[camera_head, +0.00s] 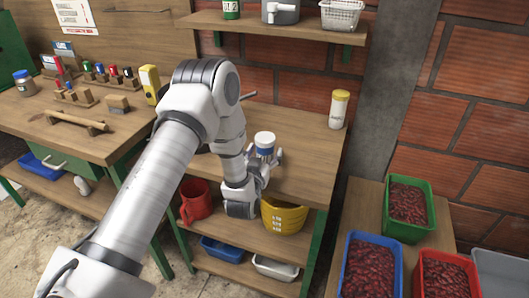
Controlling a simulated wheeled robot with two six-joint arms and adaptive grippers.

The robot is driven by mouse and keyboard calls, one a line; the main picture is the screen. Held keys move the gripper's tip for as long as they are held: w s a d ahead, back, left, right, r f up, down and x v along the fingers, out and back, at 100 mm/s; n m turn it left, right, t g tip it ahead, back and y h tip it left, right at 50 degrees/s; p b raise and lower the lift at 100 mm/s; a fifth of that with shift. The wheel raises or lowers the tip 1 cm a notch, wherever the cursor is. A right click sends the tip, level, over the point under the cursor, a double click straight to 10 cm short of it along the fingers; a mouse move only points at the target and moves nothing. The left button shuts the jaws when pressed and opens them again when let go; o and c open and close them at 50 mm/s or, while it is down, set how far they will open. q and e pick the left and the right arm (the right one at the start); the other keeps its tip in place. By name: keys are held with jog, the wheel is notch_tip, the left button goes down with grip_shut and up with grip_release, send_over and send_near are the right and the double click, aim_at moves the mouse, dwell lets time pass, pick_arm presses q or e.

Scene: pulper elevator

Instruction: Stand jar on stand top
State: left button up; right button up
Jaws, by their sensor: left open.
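A jar with a white lid and a blue band (264,143) is at the wooden top of the green-legged stand (305,170). My left gripper (264,157) is at this jar, with its open fingers on either side of the jar's lower part. The fingers hide the jar's base, so I cannot tell if it touches the wood. A white jar with a yellow lid (339,108) stands upright at the back right of the stand top. My right gripper is not in view.
A red jug (195,203) and a yellow bucket (285,217) sit below the stand top. A wall shelf (290,30) hangs above. Crates of red beans, green (408,238), blue (346,275) and red, stand at the right. A workbench (60,135) is left.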

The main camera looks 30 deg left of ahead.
pick_arm(q)
jog(key=shift+r, duration=0.1)
jog(key=shift+s+r, duration=0.1)
jog(key=shift+r, duration=0.05)
jog(key=b+v, duration=0.1)
jog(key=v, duration=1.1)
jog(key=s+d+f+m+g+h, duration=0.1)
jog(key=s+d+f+g+h, duration=0.2)
jog(key=f, duration=0.5)
jog(key=s+d+f+m+g+h, duration=0.1)
jog(key=s+d+f+g, duration=0.25)
jog(key=f, duration=0.45)
jog(key=s+d+f+g, duration=0.1)
jog(key=s+f+g, duration=0.2)
jog(key=s, duration=0.3)
jog(key=s+d+f+m+g+h, duration=0.1)
jog(key=s+f+g, duration=0.2)
jog(key=s, duration=0.4)
jog(key=s+d+f+g+h, duration=0.1)
jog(key=s+f+g, duration=0.2)
jog(key=s, duration=0.3)
jog(key=shift+s+d+g, duration=0.2)
jog(key=shift+d+g, duration=0.15)
jog(key=shift+g, duration=0.4)
